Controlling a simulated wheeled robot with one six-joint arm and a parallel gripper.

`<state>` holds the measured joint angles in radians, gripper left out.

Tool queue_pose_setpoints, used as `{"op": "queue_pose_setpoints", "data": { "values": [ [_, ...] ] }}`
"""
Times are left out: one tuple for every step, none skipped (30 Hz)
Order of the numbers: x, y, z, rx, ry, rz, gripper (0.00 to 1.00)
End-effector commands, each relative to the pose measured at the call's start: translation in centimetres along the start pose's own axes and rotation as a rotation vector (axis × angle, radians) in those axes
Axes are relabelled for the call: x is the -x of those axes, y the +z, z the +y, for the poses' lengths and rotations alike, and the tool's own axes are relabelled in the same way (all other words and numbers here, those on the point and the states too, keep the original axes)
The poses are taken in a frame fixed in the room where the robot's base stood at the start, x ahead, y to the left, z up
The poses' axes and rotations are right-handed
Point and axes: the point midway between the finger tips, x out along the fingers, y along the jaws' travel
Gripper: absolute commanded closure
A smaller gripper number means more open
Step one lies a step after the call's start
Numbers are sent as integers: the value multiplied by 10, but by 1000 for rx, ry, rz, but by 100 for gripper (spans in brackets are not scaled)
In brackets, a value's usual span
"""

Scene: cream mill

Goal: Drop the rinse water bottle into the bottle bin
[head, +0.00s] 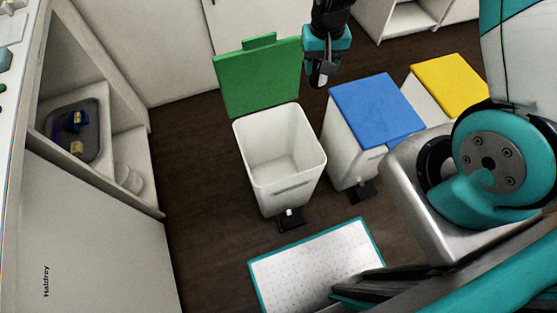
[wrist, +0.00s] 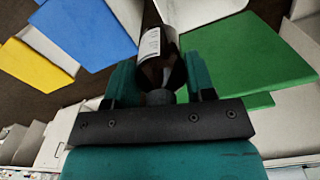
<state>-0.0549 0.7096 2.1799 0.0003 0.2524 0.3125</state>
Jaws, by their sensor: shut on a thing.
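My gripper (head: 325,62) is high up, to the right of the raised green lid and behind the blue-lidded bin in the head view. In the wrist view my gripper (wrist: 160,68) has its teal fingers on both sides of a dark brown bottle (wrist: 163,72) with a white label, shut on it. The bottle (head: 319,78) shows only small and dark under the fingers in the head view. A white bin (head: 283,186) with its green lid (head: 258,76) up stands open and looks empty. I cannot read which bin is the bottle bin.
A white bin with a shut blue lid (head: 377,110) stands right of the open bin, and a shut yellow-lidded bin (head: 452,85) stands beyond it. A speckled mat (head: 318,265) lies in front. A cabinet shelf at left holds a grey tray (head: 92,150).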

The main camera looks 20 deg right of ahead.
Motion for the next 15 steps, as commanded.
{"op": "queue_pose_setpoints", "data": {
  "values": [
    [-41, -3, -6, -54, 0, 1, 75],
    [-52, -4, -9, -88, 0, 0, 75],
    [-66, -5, -13, -135, 0, 0, 75],
    [-77, -6, -16, -170, 0, 1, 75],
    [-88, -8, -20, -205, 0, 1, 75],
    [-102, -8, -25, -251, 1, 0, 75],
    [-112, -10, -28, -286, 1, 0, 75],
    [-123, -11, -32, -320, 0, 1, 75],
    [-137, -12, -37, -366, 0, 2, 75],
    [-148, -12, -41, -400, 1, 1, 75],
    [-158, -13, -44, -435, 1, 1, 75],
    [-173, -14, -49, -481, 1, 1, 75],
    [-183, -15, -53, -515, 1, 1, 75],
    [-193, -15, -57, -548, 1, 1, 75],
    [-206, -16, -62, -593, 1, 2, 75]
  ]
}}
